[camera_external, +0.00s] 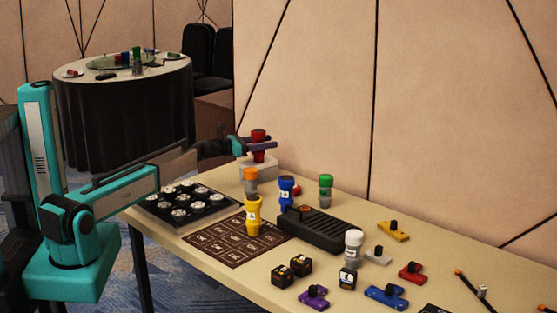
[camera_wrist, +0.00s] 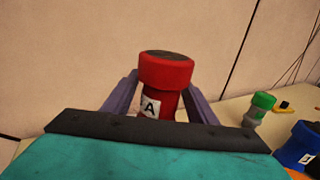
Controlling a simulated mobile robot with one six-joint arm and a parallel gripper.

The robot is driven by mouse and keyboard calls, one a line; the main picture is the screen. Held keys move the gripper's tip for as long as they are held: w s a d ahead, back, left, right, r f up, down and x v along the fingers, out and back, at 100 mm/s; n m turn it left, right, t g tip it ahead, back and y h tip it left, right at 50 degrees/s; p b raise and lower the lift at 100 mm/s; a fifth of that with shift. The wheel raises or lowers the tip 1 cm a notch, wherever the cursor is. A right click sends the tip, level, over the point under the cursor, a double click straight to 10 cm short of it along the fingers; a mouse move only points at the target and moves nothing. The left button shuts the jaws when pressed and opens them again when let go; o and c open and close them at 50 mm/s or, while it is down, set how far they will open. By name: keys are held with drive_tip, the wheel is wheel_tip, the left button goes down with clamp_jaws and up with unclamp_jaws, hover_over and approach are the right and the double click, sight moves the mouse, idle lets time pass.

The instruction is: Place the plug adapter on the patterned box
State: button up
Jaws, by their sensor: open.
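My gripper (camera_external: 253,144) is open at the far side of the table, with its fingers on either side of a red capped cylinder (camera_external: 258,135). In the wrist view the red cylinder (camera_wrist: 166,72) stands upright between the fingers and bears a white label with "A". Whether the fingers touch it is unclear. A white block (camera_external: 257,167) sits below it. I cannot tell surely which thing is the plug adapter.
Orange (camera_external: 250,182), yellow (camera_external: 253,215), blue (camera_external: 287,190), green (camera_external: 326,190) and white (camera_external: 353,246) cylinders stand nearby. A black tray (camera_external: 150,215), a brown patterned mat (camera_external: 205,243) and a dark device (camera_external: 325,230) lie between. Small coloured pieces (camera_external: 385,296) crowd the front right.

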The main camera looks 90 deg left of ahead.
drive_tip(key=v, duration=1.1)
drive_tip(key=shift+s+b, duration=0.2)
drive_tip(key=shift+b, duration=0.1)
idle(0.5)
